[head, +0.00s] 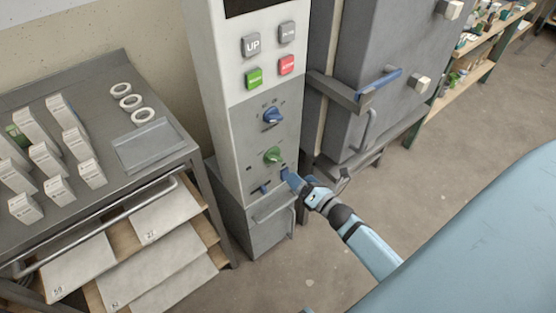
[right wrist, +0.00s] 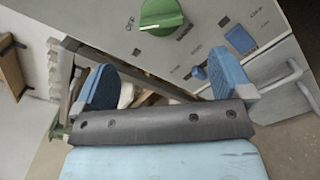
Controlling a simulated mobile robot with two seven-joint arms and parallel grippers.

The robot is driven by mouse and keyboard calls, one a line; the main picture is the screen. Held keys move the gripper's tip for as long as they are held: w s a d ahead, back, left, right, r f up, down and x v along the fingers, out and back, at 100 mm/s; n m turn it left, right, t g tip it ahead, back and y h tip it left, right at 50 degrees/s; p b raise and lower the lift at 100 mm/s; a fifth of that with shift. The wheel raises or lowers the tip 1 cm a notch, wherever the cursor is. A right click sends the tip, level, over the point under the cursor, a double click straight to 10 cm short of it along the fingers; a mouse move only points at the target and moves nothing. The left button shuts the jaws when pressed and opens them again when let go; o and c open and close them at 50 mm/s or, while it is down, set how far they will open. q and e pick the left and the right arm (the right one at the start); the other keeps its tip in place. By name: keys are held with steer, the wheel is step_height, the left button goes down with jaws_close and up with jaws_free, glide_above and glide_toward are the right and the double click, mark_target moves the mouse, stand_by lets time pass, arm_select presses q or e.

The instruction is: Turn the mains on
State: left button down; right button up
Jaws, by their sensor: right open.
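The grey control panel (head: 246,135) stands upright in the head view, with a green knob (head: 272,155) and two small blue switches low on its face. One blue switch (head: 263,189) is at the lower left and the other (head: 284,173) is to its right, close to my right gripper (head: 293,181). In the right wrist view the green knob (right wrist: 161,16) and both blue switches, one (right wrist: 240,38) and the other (right wrist: 199,72), show beyond the fingers. My right gripper (right wrist: 165,80) is open, with nothing between its fingers. My left gripper is out of view.
A blue knob (head: 272,115) and several push buttons sit higher on the panel. A kiln-like cabinet (head: 375,75) with handles stands to the right. A metal table (head: 100,100) with boxes and rings is at left. A drawer handle (head: 273,207) is below the panel.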

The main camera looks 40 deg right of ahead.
mark_target(274, 154)
steer(key=w, duration=1.1)
steer(key=shift+w+a, duration=0.35)
steer(key=shift+a, duration=0.05)
steer(key=shift+c, duration=0.2)
steer(key=c, duration=0.9)
